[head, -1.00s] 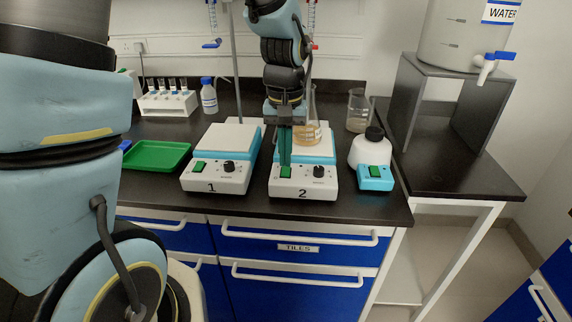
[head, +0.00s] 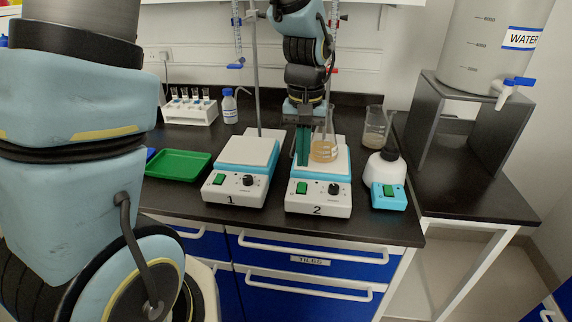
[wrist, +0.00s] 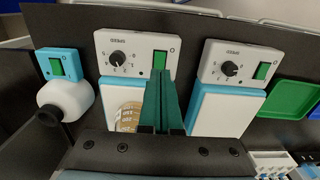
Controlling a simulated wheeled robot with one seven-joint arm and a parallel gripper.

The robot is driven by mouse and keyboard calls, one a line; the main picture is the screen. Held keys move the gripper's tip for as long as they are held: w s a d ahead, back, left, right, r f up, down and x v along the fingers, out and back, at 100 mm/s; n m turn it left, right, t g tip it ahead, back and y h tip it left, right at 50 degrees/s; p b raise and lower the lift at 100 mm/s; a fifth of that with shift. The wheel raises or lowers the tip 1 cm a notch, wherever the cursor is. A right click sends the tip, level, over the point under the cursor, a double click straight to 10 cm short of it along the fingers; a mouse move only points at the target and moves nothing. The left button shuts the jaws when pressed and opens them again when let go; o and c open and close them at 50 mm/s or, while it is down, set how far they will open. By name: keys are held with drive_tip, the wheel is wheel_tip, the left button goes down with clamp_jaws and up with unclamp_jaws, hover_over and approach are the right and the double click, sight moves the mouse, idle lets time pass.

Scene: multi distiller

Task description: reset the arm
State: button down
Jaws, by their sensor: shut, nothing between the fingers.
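My gripper (head: 302,160) is shut and empty, its green fingers pointing down above stirrer 2 (head: 318,199). It also shows in the wrist view (wrist: 162,100), in front of a stirrer's white plate. A flask with amber liquid (head: 323,150) stands on stirrer 2 just right of the fingers. In the wrist view the flask (wrist: 127,118) is left of the fingers and partly hidden by my gripper. I cannot tell the exact gap between the fingers and the flask.
Stirrer 1 (head: 236,188) stands to the left, a green tray (head: 178,165) beyond it. A white-and-blue device (head: 387,178) and a beaker (head: 375,128) stand to the right. A tube rack (head: 190,110) and bottle (head: 229,106) are at the back. A water tank (head: 490,40) sits on a grey stand.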

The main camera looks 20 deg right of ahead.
drive_tip(key=w+a+r+n+t, duration=0.1)
drive_tip(key=a+n, duration=0.2)
drive_tip(key=a, duration=2.2)
drive_tip(key=shift+a+r+n+t, duration=0.2)
drive_tip(key=shift+n+t, duration=0.1)
drive_tip(key=shift+n, duration=0.1)
